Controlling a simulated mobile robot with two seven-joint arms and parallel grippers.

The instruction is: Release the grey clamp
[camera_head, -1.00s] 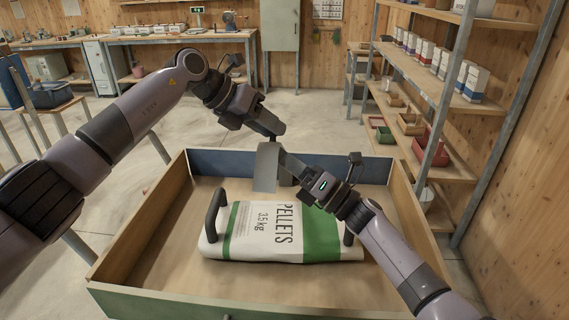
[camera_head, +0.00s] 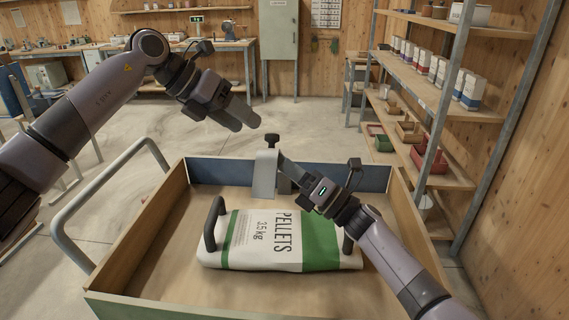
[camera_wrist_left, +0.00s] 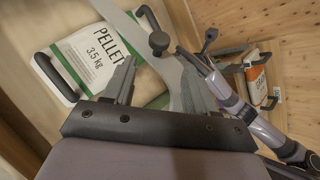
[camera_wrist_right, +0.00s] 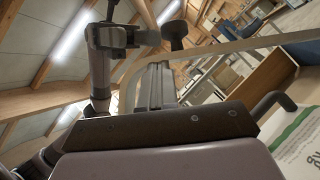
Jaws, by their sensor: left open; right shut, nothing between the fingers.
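The grey clamp (camera_head: 265,174) sits at the far wall of the wooden box, a grey plate with a dark knob (camera_head: 272,140) on top. The knob also shows in the left wrist view (camera_wrist_left: 158,43) and the right wrist view (camera_wrist_right: 174,31). My left gripper (camera_head: 247,124) is open and empty, above and left of the knob, apart from it. My right gripper (camera_head: 284,162) is shut with nothing in it, its tips close beside the clamp plate; whether they touch it I cannot tell.
A white and green pellets bag (camera_head: 270,252) with dark handles lies in the wooden box (camera_head: 150,225). A metal rail (camera_head: 100,185) stands at the box's left. A shelf rack (camera_head: 430,100) with packs and bins is at the right. Open floor lies behind the box.

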